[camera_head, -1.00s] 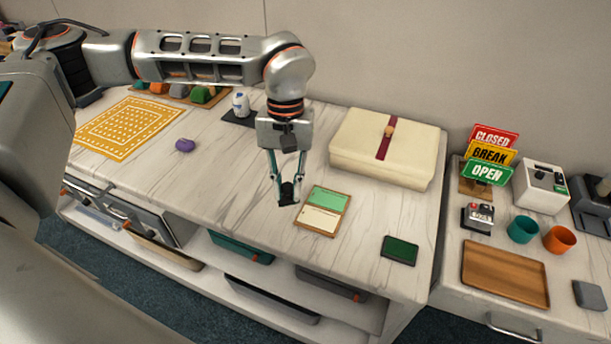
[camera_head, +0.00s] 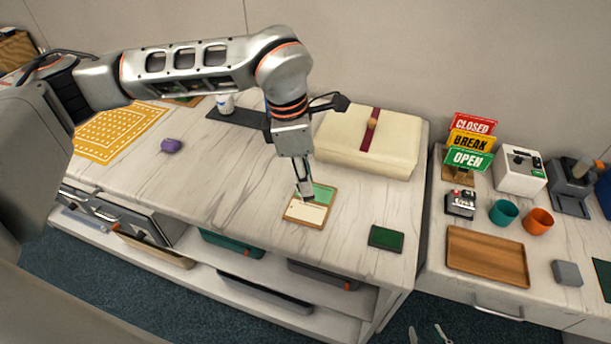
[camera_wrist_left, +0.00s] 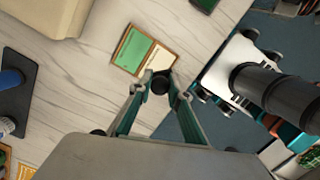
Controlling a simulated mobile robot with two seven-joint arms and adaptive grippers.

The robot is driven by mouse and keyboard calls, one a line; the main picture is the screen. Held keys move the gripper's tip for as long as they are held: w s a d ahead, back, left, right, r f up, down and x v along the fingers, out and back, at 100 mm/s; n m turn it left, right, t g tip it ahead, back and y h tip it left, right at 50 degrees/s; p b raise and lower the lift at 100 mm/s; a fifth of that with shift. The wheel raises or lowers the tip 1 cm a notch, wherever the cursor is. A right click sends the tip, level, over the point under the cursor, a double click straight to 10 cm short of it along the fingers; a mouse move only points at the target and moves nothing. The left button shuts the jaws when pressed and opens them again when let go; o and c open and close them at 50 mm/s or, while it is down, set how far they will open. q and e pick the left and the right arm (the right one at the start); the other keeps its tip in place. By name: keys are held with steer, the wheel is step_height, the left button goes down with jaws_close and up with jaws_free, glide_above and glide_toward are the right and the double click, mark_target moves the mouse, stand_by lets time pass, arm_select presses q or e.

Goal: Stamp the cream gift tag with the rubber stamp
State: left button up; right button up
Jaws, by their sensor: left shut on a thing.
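The cream gift tag (camera_head: 305,212) lies on a wooden-edged board beside a green panel (camera_head: 323,193), on the marble counter. It also shows in the left wrist view (camera_wrist_left: 157,60). My left gripper (camera_head: 305,190) is shut on the small dark rubber stamp (camera_wrist_left: 160,83), right at the board. The fingers hide part of the stamp and board, and I cannot tell whether the stamp touches the tag. A dark green ink pad (camera_head: 386,238) lies to the right. Two pale tips of my right gripper (camera_head: 428,334) show apart at the bottom edge.
A cream box with a red ribbon (camera_head: 345,140) stands behind the board. A purple object (camera_head: 171,146) and a yellow patterned mat (camera_head: 115,131) lie left. The right counter holds a wooden tray (camera_head: 487,257), cups and signs. Counter around the board is clear.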

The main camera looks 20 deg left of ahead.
arm_select(q)
steer(key=b, duration=0.4)
glide_above(305, 213)
steer(key=shift+f, duration=3.05)
steer(key=shift+f, duration=0.5)
steer(key=shift+f, duration=0.1)
steer(key=shift+r+p, duration=1.25)
steer(key=shift+r, duration=0.85)
steer(key=shift+r+p, duration=0.85)
steer(key=shift+r, duration=0.65)
